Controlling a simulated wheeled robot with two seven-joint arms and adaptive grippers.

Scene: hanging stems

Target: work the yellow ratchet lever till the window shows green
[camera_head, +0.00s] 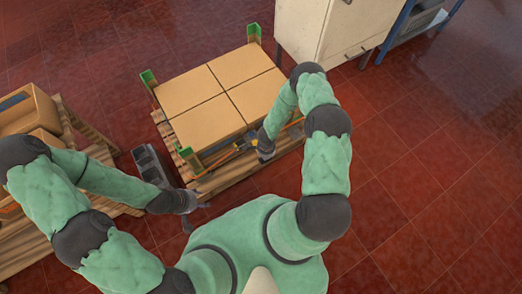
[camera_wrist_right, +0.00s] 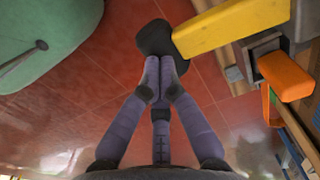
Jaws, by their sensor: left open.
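The yellow ratchet lever (camera_wrist_right: 235,24) crosses the upper right of the right wrist view and ends in a black grip (camera_wrist_right: 158,38). In the head view the lever (camera_head: 241,145) is a small yellow piece at the front side of the carton load. My right gripper (camera_wrist_right: 159,72) has its fingers together, with the tips right at the black grip; I cannot tell whether they touch it. In the head view it (camera_head: 265,152) is beside the ratchet. My left gripper (camera_head: 203,205) is open and empty, off the pallet's front left corner. I cannot make out the window or its colour.
Several cartons (camera_head: 212,95) sit on a wooden pallet (camera_head: 229,172) with green corner guards (camera_head: 149,78). An orange strap (camera_head: 218,160) runs along the front side. An orange part (camera_wrist_right: 284,76) sits near the lever. A cabinet (camera_head: 325,28) stands behind. Red floor at right is free.

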